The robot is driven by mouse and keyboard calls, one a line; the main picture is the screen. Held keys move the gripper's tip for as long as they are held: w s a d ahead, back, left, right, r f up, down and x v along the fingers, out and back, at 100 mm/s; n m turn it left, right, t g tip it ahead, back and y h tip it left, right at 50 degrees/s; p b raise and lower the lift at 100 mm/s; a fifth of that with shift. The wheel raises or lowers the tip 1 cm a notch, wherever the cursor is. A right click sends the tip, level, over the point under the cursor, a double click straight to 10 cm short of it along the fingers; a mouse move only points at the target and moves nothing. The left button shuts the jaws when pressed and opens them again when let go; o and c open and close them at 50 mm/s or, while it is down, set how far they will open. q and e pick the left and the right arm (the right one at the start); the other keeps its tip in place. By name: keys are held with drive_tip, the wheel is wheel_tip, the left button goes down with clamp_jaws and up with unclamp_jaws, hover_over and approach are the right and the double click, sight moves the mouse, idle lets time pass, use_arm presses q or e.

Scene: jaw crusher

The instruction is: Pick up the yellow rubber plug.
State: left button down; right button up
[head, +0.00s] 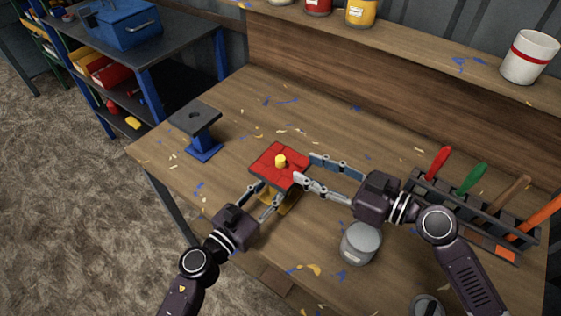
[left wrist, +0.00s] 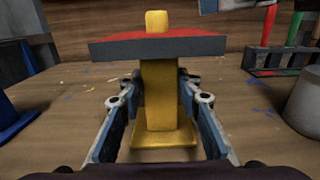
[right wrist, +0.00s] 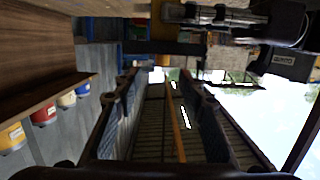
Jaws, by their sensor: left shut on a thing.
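The yellow rubber plug (head: 281,161) stands upright on the red top plate (head: 263,172) of a small yellow stand. The plug also shows in the left wrist view (left wrist: 157,21). My left gripper (head: 267,190) has its fingers on both sides of the stand's yellow post (left wrist: 160,90), under the plate, and is shut on it. My right gripper (head: 302,168) is open and empty, its fingertips at the plate's right side, a little right of the plug. In the right wrist view its fingers (right wrist: 158,76) are apart; I cannot make out the plug there.
A blue stand with a dark top (head: 196,118) is left on the workbench (head: 230,110). A grey cup (head: 361,243) is below my right gripper. A tool rack (head: 455,205) with colored handles lies to the right. A shelf with cans (head: 361,12) runs along the back.

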sight(285, 160)
drive_tip(key=shift+x, duration=3.55)
drive_tip(key=shift+s+f, duration=0.1)
drive_tip(key=shift+s, duration=0.05)
drive_tip(key=shift+c, duration=0.4)
drive_tip(key=c, duration=0.8)
